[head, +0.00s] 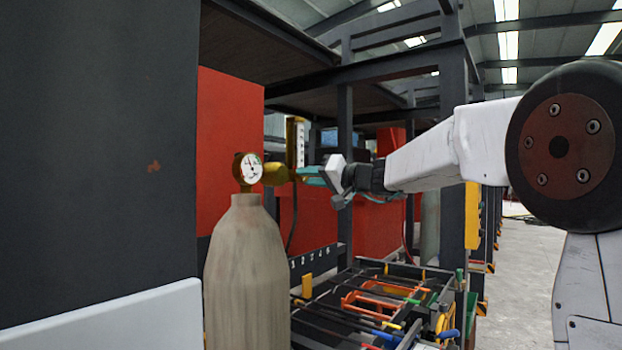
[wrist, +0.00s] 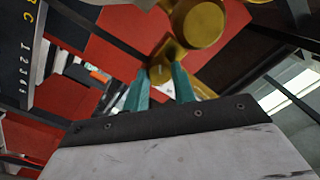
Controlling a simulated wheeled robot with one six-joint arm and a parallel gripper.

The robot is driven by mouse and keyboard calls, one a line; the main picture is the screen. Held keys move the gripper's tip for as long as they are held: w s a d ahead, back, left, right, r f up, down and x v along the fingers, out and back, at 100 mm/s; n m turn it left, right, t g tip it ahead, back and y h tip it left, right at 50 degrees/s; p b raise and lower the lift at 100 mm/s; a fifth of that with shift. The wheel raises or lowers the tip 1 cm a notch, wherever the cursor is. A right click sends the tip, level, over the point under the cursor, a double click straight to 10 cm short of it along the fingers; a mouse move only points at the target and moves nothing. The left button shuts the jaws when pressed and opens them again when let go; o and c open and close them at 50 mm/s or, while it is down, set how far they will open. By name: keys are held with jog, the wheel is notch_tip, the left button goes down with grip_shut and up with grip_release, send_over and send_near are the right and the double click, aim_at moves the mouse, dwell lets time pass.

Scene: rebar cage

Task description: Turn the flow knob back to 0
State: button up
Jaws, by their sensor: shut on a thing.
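A brass regulator (head: 270,174) with a round white dial gauge (head: 250,168) sits on top of a grey-beige gas cylinder (head: 246,270). An upright flow tube (head: 299,143) with a white scale stands at its right end. My gripper (head: 301,175) reaches in from the right, at the foot of the tube. In the wrist view the teal fingers of my gripper (wrist: 160,80) are shut on a small brass part, the flow knob (wrist: 160,70). A larger round brass body (wrist: 199,22) lies just beyond it. The fingers partly hide the knob. The flow reading is too small to tell.
A dark panel (head: 95,150) fills the left, close to the cylinder. A red panel (head: 231,140) stands behind the regulator. Below my arm is a rack of tools (head: 375,300) with coloured handles. Dark steel posts (head: 453,150) stand behind; open floor (head: 525,255) lies at right.

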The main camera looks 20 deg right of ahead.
jog(key=shift+f+n, duration=0.1)
jog(key=shift+n, duration=0.5)
jog(key=o, duration=1)
jog(key=v, duration=0.7)
jog(key=shift+s+d, duration=0.3)
